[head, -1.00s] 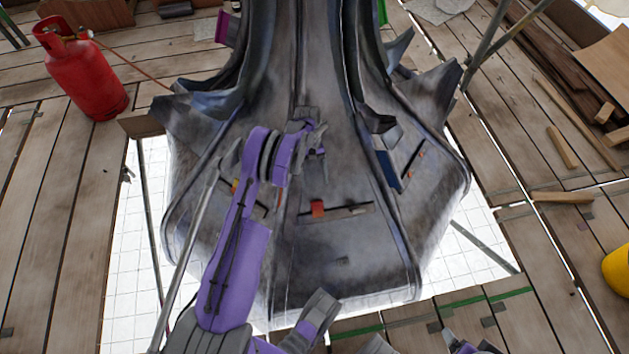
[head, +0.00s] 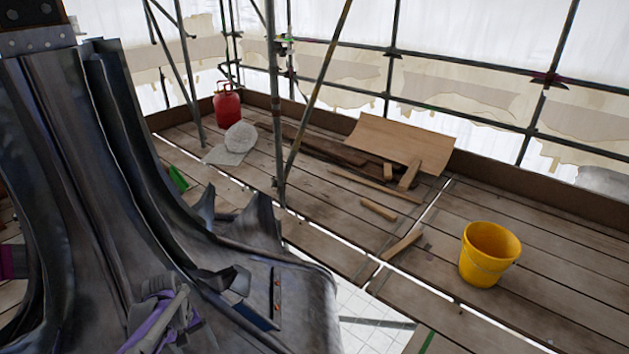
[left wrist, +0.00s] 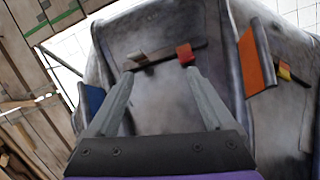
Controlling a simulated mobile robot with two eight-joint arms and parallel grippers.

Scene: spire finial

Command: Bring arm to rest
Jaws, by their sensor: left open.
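The task names only my arm. Part of my purple and grey left arm shows low at the left in the head view, in front of the dark grey spire (head: 95,190); its jaws cannot be made out there. In the left wrist view, my left gripper (left wrist: 160,73) is open, with nothing seen between its two grey fingers. Past the fingertips is the spire's face (left wrist: 165,105), with a dark slot holding a red block (left wrist: 185,53) and a tan-grey piece (left wrist: 138,57). I cannot tell whether the fingers touch the spire. My right gripper is not in view.
An orange panel (left wrist: 256,60) stands out right of the fingers, a blue one (left wrist: 92,100) left. On the plank deck are a yellow bucket (head: 488,255), timber offcuts (head: 379,209), a plywood sheet (head: 400,145) and a red gas bottle (head: 228,105). Scaffold poles (head: 276,100) rise beside the spire.

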